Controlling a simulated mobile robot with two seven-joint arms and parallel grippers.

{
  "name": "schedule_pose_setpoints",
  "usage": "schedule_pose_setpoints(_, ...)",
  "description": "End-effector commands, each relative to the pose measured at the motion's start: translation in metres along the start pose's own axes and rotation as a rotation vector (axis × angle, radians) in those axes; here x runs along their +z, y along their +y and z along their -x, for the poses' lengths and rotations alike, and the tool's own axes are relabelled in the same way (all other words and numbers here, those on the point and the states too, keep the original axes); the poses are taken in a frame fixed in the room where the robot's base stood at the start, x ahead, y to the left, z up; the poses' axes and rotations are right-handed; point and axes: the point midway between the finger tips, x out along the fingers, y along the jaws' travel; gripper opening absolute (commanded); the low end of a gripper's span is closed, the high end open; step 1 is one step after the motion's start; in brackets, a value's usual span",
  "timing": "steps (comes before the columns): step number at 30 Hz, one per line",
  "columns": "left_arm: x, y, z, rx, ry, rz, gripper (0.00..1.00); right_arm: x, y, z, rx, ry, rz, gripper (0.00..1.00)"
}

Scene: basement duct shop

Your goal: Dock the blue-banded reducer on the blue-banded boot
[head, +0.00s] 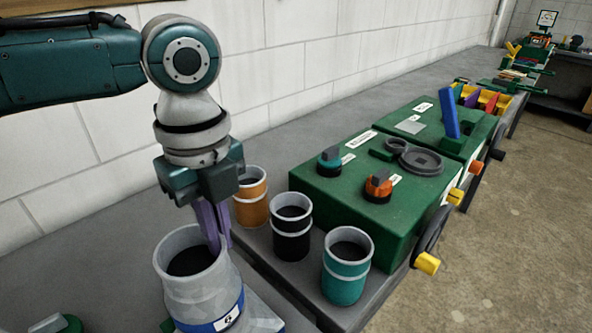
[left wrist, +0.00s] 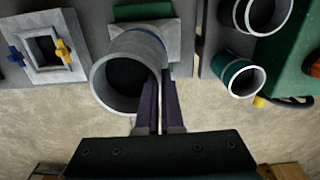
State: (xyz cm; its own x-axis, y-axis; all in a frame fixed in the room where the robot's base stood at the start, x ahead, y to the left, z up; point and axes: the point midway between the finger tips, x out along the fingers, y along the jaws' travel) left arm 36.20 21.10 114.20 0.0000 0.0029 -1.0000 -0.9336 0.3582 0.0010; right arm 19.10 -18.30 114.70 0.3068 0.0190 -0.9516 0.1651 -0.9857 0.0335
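The blue-banded reducer (head: 192,290) is a grey, open-topped round metal piece with a blue band and a number label low on its side. It also shows in the left wrist view (left wrist: 105,87), its dark mouth facing the camera. My left gripper (head: 216,238) points down at its right-hand rim. Its purple fingers (left wrist: 160,105) are close together, one over the mouth and one outside, with the rim wall between them. A grey square fitting (left wrist: 75,72) with blue and yellow clips lies left in the wrist view; I cannot tell a blue band on it. My right gripper is not in view.
Orange (head: 252,205), black (head: 291,246) and teal (head: 345,287) cans stand right of the reducer. Behind them is a green machine box (head: 330,215) with knobs and handwheels. A grey plate (head: 262,318) shows by the reducer's base. A block wall borders the bench.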

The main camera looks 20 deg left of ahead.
Motion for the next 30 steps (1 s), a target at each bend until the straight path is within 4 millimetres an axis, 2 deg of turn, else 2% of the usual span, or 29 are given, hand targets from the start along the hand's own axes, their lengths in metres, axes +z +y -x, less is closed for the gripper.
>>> schedule_pose_setpoints(18, 0.000, 0.000, -0.012, -0.001, 0.000, 0.000, 0.00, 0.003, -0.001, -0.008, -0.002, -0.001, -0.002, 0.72)
schedule_pose_setpoints(21, 0.000, 0.000, -0.011, -0.001, 0.000, 0.000, 0.15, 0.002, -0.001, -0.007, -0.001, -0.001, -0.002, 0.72)
schedule_pose_setpoints(30, 0.000, 0.000, -0.010, 0.000, 0.000, 0.000, 0.16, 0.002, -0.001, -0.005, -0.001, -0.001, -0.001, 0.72)
